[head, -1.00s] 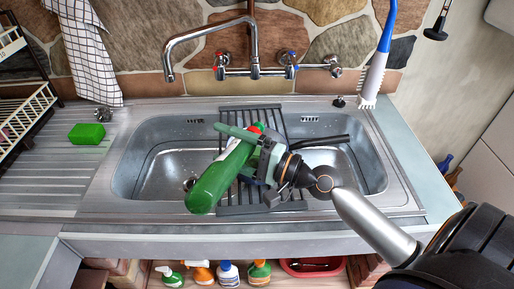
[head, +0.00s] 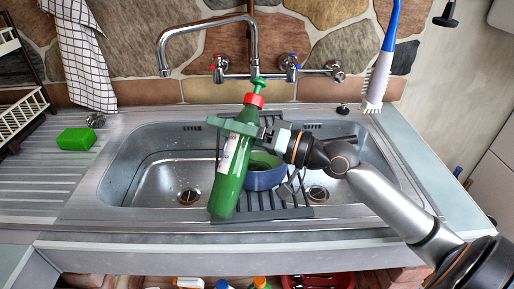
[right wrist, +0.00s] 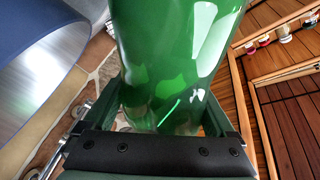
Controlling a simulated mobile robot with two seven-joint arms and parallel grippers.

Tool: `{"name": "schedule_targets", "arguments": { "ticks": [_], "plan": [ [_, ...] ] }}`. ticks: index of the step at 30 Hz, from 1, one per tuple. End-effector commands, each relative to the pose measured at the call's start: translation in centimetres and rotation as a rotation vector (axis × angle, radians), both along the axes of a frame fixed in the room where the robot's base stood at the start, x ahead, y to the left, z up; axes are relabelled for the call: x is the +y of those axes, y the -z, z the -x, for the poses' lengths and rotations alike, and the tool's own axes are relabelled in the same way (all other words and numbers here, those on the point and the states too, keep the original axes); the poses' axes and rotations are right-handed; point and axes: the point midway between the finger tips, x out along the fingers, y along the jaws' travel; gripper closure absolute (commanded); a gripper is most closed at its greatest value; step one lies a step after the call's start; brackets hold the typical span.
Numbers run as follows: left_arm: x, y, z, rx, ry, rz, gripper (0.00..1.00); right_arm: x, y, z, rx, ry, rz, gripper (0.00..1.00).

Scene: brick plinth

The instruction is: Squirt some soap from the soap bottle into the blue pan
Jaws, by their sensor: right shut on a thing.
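The soap bottle (head: 231,172) is green with a red collar and a green pump top. It stands nearly upright, leaning a little to the right at the top, in the head view. My right gripper (head: 238,128) is shut on its upper body. In the right wrist view the green bottle (right wrist: 175,60) fills the space between the fingers. The blue pan (head: 262,179) sits on the dark rack in the sink, just right of and behind the bottle, which partly hides it. Its inside looks green. The pan's blue side also shows close in the right wrist view (right wrist: 40,75). My left gripper is not in view.
The dark slatted rack (head: 285,212) spans the middle of the steel double sink. The tap (head: 252,50) stands behind. A green sponge (head: 76,139) lies on the left drainboard. Several bottles stand below the front edge.

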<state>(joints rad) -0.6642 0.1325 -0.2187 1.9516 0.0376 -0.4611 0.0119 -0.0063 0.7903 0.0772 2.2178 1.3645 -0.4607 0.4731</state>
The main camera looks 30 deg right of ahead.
Motion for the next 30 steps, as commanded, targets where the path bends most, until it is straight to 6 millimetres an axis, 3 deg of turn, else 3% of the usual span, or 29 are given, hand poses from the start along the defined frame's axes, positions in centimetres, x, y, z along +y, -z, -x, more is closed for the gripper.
{"name": "schedule_targets", "arguments": {
  "ticks": [1, 6, 19, 21, 24, 30],
  "plan": [
    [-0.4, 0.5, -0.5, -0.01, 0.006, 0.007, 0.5, -0.4, -0.5, -0.2, -0.045, 0.0, 0.049, 1.0],
    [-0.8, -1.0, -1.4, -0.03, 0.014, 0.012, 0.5, -0.7, -3.4, -0.5, -0.122, -0.005, 0.155, 1.0],
    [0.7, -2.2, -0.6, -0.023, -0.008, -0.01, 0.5, -0.3, -9.7, -0.2, -0.298, -0.017, 0.413, 1.0],
    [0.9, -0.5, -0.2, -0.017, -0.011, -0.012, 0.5, -0.2, -9.0, -0.2, -0.342, -0.02, 0.48, 1.0],
    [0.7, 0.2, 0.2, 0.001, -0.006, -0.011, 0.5, -0.2, -9.2, -0.2, -0.402, -0.024, 0.568, 1.0],
    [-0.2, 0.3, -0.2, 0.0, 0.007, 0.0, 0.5, -0.2, -9.1, -0.2, -0.472, -0.03, 0.671, 1.0]
  ]
}}
